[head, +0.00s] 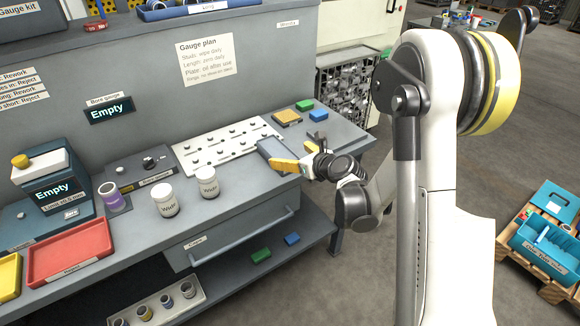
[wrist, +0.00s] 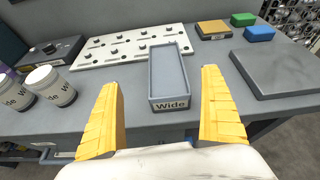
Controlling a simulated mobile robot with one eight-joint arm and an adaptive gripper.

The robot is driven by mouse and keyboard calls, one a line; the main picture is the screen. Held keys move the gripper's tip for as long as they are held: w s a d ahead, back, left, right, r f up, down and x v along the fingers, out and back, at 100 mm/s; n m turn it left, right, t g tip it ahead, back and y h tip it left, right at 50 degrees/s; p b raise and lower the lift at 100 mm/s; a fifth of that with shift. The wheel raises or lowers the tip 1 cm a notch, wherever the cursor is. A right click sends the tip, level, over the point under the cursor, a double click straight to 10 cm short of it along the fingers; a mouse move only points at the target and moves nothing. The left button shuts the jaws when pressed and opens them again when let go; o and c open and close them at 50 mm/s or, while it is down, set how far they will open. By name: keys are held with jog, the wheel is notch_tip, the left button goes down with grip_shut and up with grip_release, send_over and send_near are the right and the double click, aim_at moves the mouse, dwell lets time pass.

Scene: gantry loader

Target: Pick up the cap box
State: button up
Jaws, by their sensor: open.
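A narrow blue-grey open box (wrist: 168,74) labelled "Wide" stands on the bench in front of my gripper, and I take it for the cap box. It looks empty in the wrist view. In the head view the box (head: 270,147) is near the bench's front edge, partly hidden by my gripper (head: 290,165). In the wrist view my gripper (wrist: 162,88) has its yellow fingers spread wide, one on each side of the box's near end. Nothing is between the fingers except the view of the box, and I cannot tell any contact.
A white pegged board (head: 225,143) lies behind the box. Two white jars (head: 208,182) stand to the left. A grey plate (wrist: 280,68) lies to the right, with a yellow-topped block (wrist: 213,30) and green and blue blocks (wrist: 259,33) behind.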

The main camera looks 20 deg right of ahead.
aim_at(274, 148)
jog(key=shift+d+f+m, duration=0.2)
jog(key=shift+f+m, duration=0.1)
jog(key=shift+f, duration=0.05)
jog(key=shift+w+f, duration=0.2)
jog(key=shift+w, duration=0.1)
jog(key=b+x, duration=0.1)
jog(key=x, duration=0.2)
jog(key=b+x, duration=0.1)
jog(key=x, duration=0.2)
jog(key=b+x, duration=0.2)
jog(key=x, duration=0.2)
jog(key=shift+w+d, duration=0.15)
jog(key=shift+d, duration=0.1)
jog(key=c, duration=1.5)
jog(key=shift+r, duration=0.15)
